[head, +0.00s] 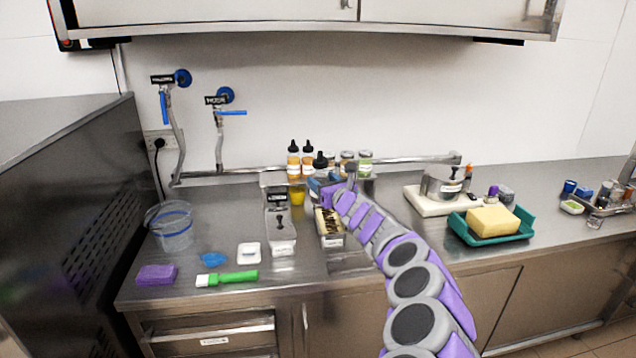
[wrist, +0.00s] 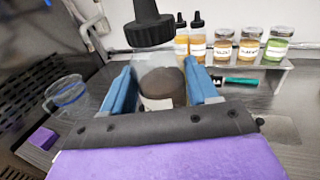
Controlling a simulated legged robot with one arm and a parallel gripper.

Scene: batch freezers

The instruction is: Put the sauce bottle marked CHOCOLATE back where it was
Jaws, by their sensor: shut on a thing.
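My gripper (head: 322,183) is shut on a squeeze bottle (wrist: 160,78) with a black pointed cap and dark brown contents. Its two blue fingers press the bottle's sides in the wrist view. The bottle is upright or nearly so; its label is mostly hidden and I cannot read it. Two similar bottles (head: 300,160) with black caps and orange-tan contents stand on the shelf (wrist: 270,64), left of several lidded jars (head: 365,163).
A clear bucket (head: 172,228), purple sponge (head: 156,275) and green-handled brush (head: 230,278) are left. A pot (head: 440,183) and teal tray (head: 490,233) with a yellow block are right.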

